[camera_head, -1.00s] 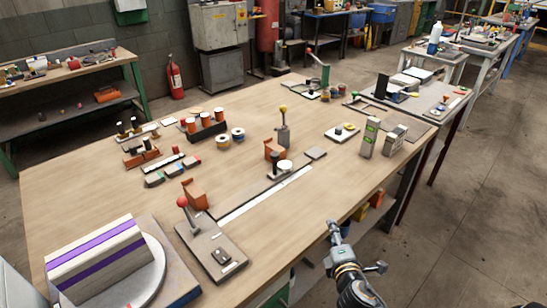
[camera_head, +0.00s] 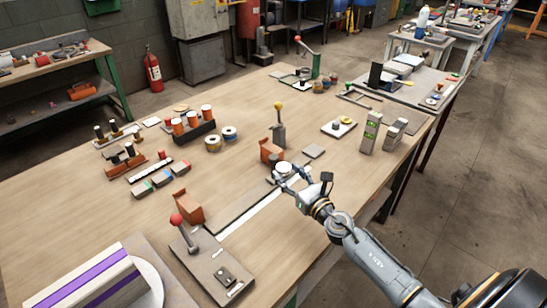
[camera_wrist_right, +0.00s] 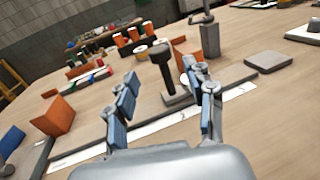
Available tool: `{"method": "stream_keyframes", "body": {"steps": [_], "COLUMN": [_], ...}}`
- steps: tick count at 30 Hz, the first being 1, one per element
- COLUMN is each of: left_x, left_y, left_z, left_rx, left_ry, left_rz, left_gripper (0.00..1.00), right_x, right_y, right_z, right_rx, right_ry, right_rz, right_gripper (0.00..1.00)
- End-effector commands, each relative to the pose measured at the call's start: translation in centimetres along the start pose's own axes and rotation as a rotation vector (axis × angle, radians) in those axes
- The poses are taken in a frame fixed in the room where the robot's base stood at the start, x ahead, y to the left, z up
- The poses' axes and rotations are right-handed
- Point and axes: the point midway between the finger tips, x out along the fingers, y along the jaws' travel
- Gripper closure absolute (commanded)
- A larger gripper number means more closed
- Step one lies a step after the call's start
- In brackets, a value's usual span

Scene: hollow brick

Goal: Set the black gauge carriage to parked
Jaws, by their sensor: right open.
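The black gauge carriage (camera_wrist_right: 165,72) shows in the wrist view as an upright dark post with a rounded knob on a flat base. It sits on the long dark rail (camera_wrist_right: 235,76), near the far orange block (camera_wrist_right: 210,38). In the head view it is largely hidden by my gripper and the white disc (camera_head: 283,168). A near orange block (camera_head: 188,207) stands at the rail's other end. My right gripper (camera_head: 291,176) is open and empty, over the rail by the carriage. In the wrist view the post stands ahead, between its spread fingers, apart from them. My left gripper is not in view.
A white scale strip (camera_head: 245,217) runs along the rail. A yellow-knobbed lever (camera_head: 278,125) stands behind, and a red-knobbed lever (camera_head: 183,232) at the near end. Grey and green boxes (camera_head: 371,133) stand to the right.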

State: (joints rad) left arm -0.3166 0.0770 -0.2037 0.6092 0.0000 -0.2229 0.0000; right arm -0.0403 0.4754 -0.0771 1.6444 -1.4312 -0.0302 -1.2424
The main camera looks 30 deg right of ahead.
Motion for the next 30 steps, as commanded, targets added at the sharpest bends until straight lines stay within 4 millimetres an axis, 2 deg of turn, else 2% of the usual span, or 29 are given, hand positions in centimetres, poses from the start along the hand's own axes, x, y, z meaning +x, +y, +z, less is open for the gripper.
{"method": "stream_keyframes", "body": {"steps": [1, 5, 12, 18, 26, 30], "left_x": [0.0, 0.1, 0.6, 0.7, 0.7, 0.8], "left_y": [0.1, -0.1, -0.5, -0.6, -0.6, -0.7], "left_z": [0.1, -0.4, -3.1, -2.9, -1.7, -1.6], "left_rx": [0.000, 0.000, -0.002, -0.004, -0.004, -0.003], "left_ry": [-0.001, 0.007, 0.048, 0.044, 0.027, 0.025], "left_rz": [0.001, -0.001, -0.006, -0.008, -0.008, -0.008], "left_gripper": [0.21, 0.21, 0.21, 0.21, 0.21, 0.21], "right_x": [1.1, 3.6, 7.0, 8.1, 8.2, 8.1], "right_y": [0.0, 0.0, 0.0, 0.1, 0.0, 0.0], "right_z": [0.1, 0.0, -0.1, -0.1, 0.0, 0.0], "right_rx": [0.001, 0.002, 0.002, 0.001, 0.002, 0.002], "right_ry": [-0.003, -0.003, -0.001, 0.000, 0.000, 0.000], "right_rz": [0.000, -0.002, -0.001, 0.000, 0.000, 0.000], "right_gripper": [0.46, 0.46, 0.46, 0.46, 0.46, 0.73]}}
